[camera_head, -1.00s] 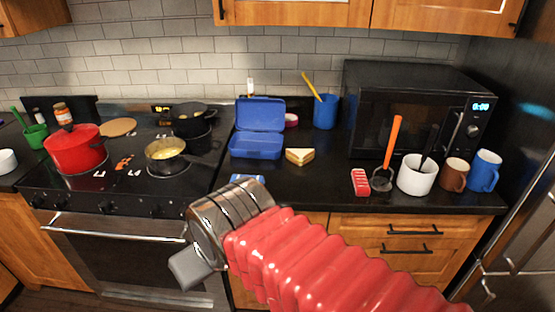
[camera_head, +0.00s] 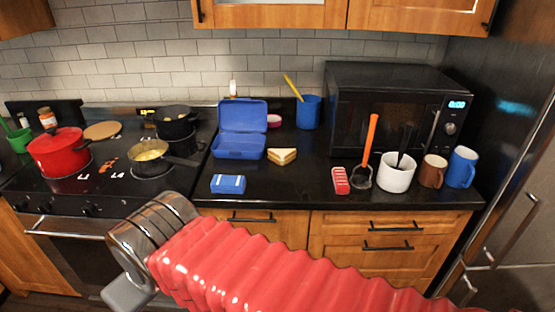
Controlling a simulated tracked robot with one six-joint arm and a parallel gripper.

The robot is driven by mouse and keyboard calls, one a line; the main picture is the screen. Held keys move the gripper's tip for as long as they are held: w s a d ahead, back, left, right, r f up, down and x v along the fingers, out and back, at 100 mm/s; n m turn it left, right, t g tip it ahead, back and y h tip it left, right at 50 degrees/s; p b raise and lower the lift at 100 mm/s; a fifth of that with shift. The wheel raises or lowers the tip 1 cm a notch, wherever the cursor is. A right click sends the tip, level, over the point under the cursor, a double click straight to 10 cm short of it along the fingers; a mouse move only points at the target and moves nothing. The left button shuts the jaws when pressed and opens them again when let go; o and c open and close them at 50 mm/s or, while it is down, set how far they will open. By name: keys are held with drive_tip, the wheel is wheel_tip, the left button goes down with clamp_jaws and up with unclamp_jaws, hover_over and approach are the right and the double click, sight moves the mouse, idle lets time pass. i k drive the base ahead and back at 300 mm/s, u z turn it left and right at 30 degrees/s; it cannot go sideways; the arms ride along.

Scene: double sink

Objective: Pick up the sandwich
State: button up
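The sandwich (camera_head: 282,156) is a small wedge with pale bread and a dark filling. It lies on the black counter, just right of the open blue lunchbox (camera_head: 239,147). My arm in its red ribbed sleeve crosses the lower part of the view. My gripper (camera_head: 118,296) is at the lower left, in front of the oven and below counter height, well left of and nearer than the sandwich. It is apart from the sandwich. Only a grey part of it shows, so its fingers cannot be made out.
A blue-and-white box (camera_head: 228,184) lies near the counter's front edge. A red grater-like item (camera_head: 340,180), an orange-handled utensil (camera_head: 366,150) and a white pot (camera_head: 397,174) stand right of the sandwich. The microwave (camera_head: 390,110) is behind them. Counter in front of the sandwich is clear.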

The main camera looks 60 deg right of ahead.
sight(282, 157)
drive_tip(key=z, duration=0.1)
drive_tip(key=i, duration=1)
drive_tip(key=u, duration=0.1)
